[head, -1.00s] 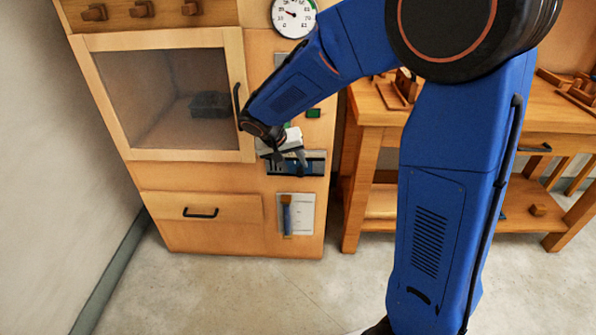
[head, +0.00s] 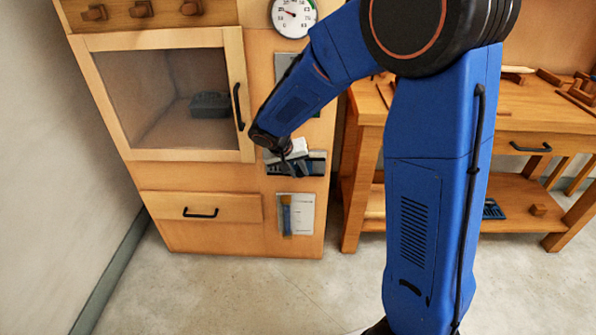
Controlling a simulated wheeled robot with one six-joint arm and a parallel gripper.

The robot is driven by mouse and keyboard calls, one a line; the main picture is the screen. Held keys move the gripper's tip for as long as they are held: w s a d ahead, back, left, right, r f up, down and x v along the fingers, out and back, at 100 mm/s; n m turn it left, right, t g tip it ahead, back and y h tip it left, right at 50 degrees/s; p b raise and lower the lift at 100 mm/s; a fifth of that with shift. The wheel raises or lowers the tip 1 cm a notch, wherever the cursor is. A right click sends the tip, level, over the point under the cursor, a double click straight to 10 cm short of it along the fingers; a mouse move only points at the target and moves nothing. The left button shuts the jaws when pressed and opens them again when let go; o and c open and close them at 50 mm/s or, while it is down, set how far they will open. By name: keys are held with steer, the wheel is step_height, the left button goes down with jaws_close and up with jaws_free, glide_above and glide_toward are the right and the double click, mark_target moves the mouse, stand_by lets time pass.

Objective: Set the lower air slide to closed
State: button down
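My gripper (head: 295,170) is over the left and middle part of this plate, fingers pointing down and forward. It hides much of the slide, so its handle and setting are not clear. Whether the fingers touch it, or are open or shut, is too small to tell.
The glazed door (head: 165,95) with its black handle (head: 239,107) is close left of my arm. Above is a round dial (head: 293,14); below are a paper card (head: 303,213) and a drawer (head: 200,206). A wooden workbench (head: 520,120) stands to the right. The floor in front is clear.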

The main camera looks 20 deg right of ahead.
steer(key=shift+w+a, duration=0.35)
steer(key=shift+a, duration=0.7)
steer(key=shift+w+a, duration=0.35)
steer(key=shift+a, duration=0.65)
steer(key=shift+w+a, duration=0.35)
steer(key=shift+a, duration=0.7)
steer(key=c, duration=1.5)
jaws_free()
steer(key=shift+a, duration=0.1)
steer(key=shift+o, duration=0.2)
steer(key=shift+r, duration=0.1)
steer(key=v, duration=1.7)
steer(key=shift+r, duration=0.2)
steer(key=shift+s, duration=0.1)
